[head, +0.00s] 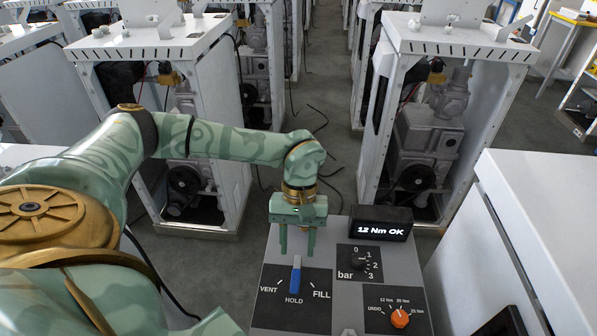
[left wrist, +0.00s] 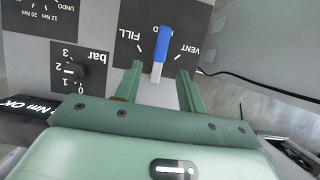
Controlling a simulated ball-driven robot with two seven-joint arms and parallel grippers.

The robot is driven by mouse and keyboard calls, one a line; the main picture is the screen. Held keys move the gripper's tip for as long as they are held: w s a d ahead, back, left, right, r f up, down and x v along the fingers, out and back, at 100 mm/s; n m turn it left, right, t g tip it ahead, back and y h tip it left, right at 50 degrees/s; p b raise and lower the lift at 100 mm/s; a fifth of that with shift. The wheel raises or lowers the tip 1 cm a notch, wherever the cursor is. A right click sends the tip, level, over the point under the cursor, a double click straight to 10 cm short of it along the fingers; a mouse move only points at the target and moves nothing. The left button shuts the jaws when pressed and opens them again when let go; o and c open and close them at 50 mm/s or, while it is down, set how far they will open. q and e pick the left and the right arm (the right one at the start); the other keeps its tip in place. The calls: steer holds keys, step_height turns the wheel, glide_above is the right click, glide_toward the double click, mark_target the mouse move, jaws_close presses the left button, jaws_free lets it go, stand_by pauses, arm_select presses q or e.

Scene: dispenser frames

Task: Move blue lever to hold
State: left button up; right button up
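The blue lever (head: 295,281) sits on a dark plate (head: 318,315) marked VENT, HOLD and FILL. Its blue handle points down toward the HOLD label, between VENT at left and FILL at right. In the left wrist view the blue lever (left wrist: 162,45) shows with its silver part toward me, and its handle covers part of the HOLD label. My left gripper (head: 297,252) is open just beyond the lever's silver end. In the left wrist view its fingers (left wrist: 160,82) stand on either side of the silver part, with gaps on both sides. My right gripper is not in view.
On the same grey panel are a black bar dial (head: 359,260), an orange torque knob (head: 400,318) and a display (head: 381,230) reading "12 Nm OK". A white cabinet (head: 540,220) stands at right. White dispenser frames (head: 440,110) with pumps stand behind.

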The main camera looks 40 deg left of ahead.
arm_select(q)
steer(key=p+v, duration=0.1)
steer(key=v, duration=1)
steer(key=shift+r, duration=0.15)
